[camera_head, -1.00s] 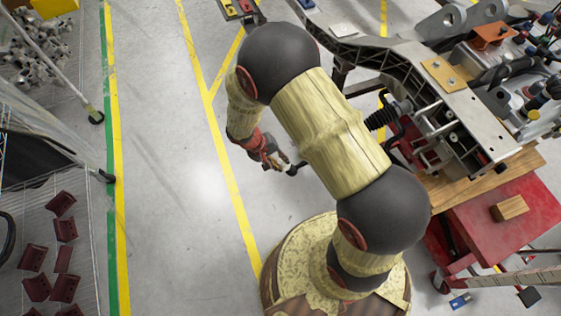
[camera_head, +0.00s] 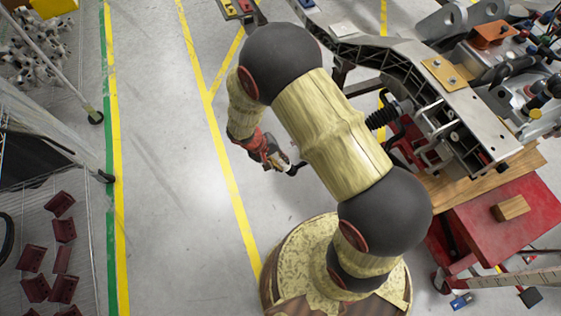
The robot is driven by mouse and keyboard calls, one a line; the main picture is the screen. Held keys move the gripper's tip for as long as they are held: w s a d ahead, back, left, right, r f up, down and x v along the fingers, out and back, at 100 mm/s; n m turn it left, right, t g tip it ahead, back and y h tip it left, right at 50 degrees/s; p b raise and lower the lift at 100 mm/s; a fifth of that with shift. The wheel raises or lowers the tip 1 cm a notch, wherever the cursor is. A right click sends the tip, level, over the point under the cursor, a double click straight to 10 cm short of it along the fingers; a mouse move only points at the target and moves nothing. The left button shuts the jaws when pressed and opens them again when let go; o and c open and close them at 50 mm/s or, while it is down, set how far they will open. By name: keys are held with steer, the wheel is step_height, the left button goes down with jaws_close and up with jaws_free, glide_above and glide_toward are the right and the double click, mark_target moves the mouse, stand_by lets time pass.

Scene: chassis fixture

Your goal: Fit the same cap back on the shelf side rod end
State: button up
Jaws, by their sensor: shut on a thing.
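My gripper (camera_head: 288,166) hangs over the open grey floor, left of the chassis fixture and partly hidden by my own arm. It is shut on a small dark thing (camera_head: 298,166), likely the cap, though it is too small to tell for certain. The chassis (camera_head: 430,62) stands on the right, with pale bars (camera_head: 433,128) and dark fittings on its near end. My gripper is well apart from it. I cannot tell which rod end is bare, and my arm hides part of the chassis's left side.
A red cart (camera_head: 535,205) with a wooden block (camera_head: 510,208) stands at the lower right. Wire shelving with dark red brackets (camera_head: 36,288) and metal parts (camera_head: 35,50) is at the left. The floor (camera_head: 170,190) between shelving and arm is clear.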

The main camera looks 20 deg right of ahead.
steer(key=shift+b+x, duration=1.4)
steer(key=shift+x, duration=0.4)
stand_by(0.4)
steer(key=o, duration=1)
steer(key=shift+c, duration=0.2)
steer(key=shift+r, duration=0.1)
steer(key=shift+p+v, duration=2.15)
steer(key=shift+v, duration=1.35)
